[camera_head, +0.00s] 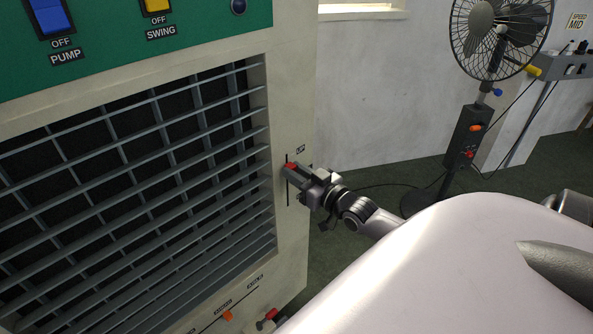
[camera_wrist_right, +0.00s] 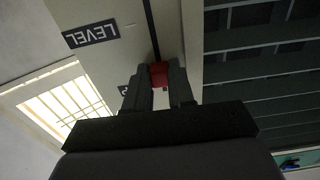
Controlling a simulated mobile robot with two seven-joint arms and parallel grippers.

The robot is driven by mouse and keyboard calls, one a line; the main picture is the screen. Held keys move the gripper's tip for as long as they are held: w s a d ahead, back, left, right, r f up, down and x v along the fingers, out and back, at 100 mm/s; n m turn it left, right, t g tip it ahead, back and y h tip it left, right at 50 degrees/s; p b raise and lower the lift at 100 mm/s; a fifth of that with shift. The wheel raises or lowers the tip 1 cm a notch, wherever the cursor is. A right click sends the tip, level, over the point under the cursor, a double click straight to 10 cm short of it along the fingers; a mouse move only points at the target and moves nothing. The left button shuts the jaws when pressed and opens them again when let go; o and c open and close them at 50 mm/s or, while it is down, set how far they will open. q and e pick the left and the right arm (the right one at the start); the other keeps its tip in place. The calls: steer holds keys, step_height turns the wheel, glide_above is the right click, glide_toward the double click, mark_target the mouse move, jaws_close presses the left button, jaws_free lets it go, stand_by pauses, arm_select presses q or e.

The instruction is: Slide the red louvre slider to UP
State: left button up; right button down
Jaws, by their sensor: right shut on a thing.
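The red louvre slider (camera_head: 291,166) sits in a dark vertical slot (camera_head: 288,198) on the cooler's front panel, right of the grille. It is in the upper part of the slot, a little below and left of the UP label (camera_head: 300,149). My right gripper (camera_head: 290,171) is shut on the slider. In the right wrist view the red slider (camera_wrist_right: 158,75) shows between the two fingertips (camera_wrist_right: 160,85), with the slot running away from it beside an upside-down LEVEL label (camera_wrist_right: 90,33). The fingers hide part of the slider and slot. My left gripper is not in view.
The louvre grille (camera_head: 150,170) fills the panel's left. Blue PUMP (camera_head: 50,17) and yellow SWING (camera_head: 156,5) switches are above. An orange knob (camera_head: 227,316) is low on the panel. A standing fan (camera_head: 495,35) is at the back right.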

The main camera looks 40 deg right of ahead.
mark_target(287, 156)
step_height(287, 156, up, 2)
steer(key=shift+r+p, duration=0.15)
steer(key=shift+p, duration=0.5)
steer(key=shift+r+p, duration=0.35)
steer(key=shift+w+r, duration=0.1)
steer(key=shift+r, duration=0.05)
steer(key=c, duration=1)
jaws_free()
steer(key=shift+o, duration=0.2)
steer(key=shift+s, duration=0.55)
steer(key=s, duration=0.6)
steer(key=shift+s, duration=0.1)
